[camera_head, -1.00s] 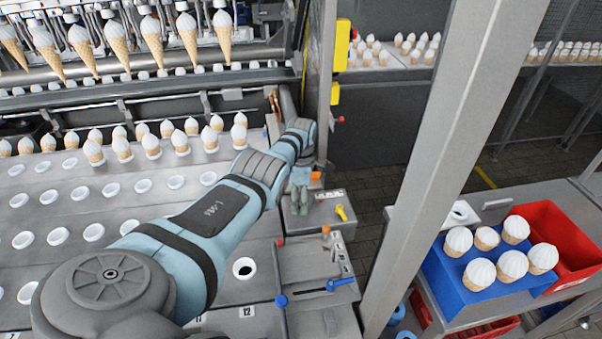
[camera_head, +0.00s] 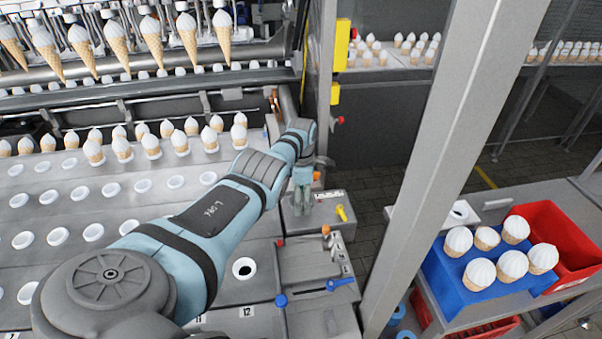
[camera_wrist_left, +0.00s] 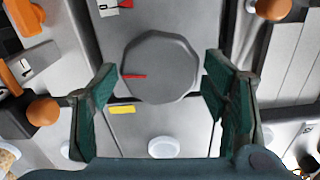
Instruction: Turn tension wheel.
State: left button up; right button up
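The tension wheel (camera_wrist_left: 160,68) is a grey, many-sided knob with a red mark on its left part. It shows in the left wrist view, upper middle. My left gripper (camera_wrist_left: 160,90) has its two green-padded fingers wide apart, one on each side of the wheel, with visible gaps. I cannot tell how far the fingers are above it. In the head view my left gripper (camera_head: 303,199) points down over a grey control box; the wheel cannot be made out there. My right gripper is not in view.
A yellow lever (camera_head: 341,212) sits on the control box, close to the left gripper. Blue-knobbed levers (camera_head: 340,283) stand nearer. Orange knobs (camera_wrist_left: 43,111) flank the wheel. A metal post (camera_head: 440,150) rises right of the arm. A blue tray (camera_head: 455,290) holds several cones.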

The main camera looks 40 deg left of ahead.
pick_arm(q)
jog(key=shift+o, duration=0.9)
